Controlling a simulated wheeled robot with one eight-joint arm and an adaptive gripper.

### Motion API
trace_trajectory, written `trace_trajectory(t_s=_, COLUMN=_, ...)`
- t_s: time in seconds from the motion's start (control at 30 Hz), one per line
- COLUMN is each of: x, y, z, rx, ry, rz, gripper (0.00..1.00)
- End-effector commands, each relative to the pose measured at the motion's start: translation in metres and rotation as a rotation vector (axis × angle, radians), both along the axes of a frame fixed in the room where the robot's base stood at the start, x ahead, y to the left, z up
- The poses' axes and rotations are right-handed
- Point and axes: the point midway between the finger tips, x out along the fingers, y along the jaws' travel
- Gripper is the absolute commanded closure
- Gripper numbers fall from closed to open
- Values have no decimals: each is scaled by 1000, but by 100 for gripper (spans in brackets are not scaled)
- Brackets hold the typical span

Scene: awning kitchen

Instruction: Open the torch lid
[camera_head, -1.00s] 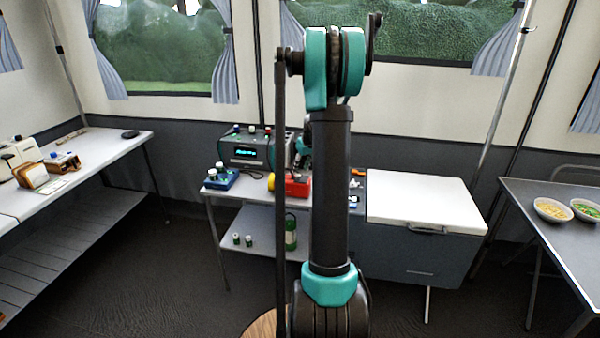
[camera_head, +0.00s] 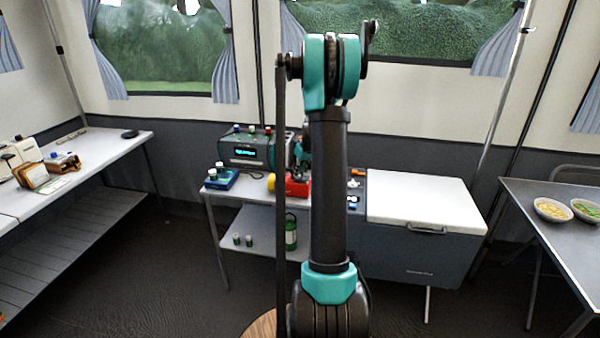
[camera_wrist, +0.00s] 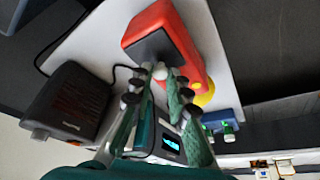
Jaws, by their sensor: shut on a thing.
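The torch, a red block-like body with a yellow round part at one end, lies on the white table; its red body shows in the head view (camera_head: 297,188) and in the wrist view (camera_wrist: 180,50). Its dark square end, which looks like the lid (camera_wrist: 150,46), faces my gripper. My gripper (camera_wrist: 161,76) has its fingertips together at the lower edge of this dark end, around a small pale knob-like part. It is shut on the lid there. In the head view my arm hides most of the gripper. I cannot see a gap between lid and body.
A grey-teal radio-like device (camera_head: 245,152) and a blue box with white-topped knobs (camera_head: 221,178) stand left of the torch. A black box (camera_wrist: 66,104) with a cable is close by in the wrist view. A white-lidded cooler (camera_head: 425,200) stands right.

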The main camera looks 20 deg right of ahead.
Motion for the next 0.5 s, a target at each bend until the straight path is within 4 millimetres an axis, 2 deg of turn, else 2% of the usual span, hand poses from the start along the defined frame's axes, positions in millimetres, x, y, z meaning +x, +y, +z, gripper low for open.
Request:
trace_trajectory(t_s=0.27, x=-1, y=-2, z=1, rx=22, ry=-15, rz=-1, gripper=100)
trace_trajectory(t_s=0.5, x=-5, y=-8, z=5, rx=122, ry=-82, rz=-5, gripper=100)
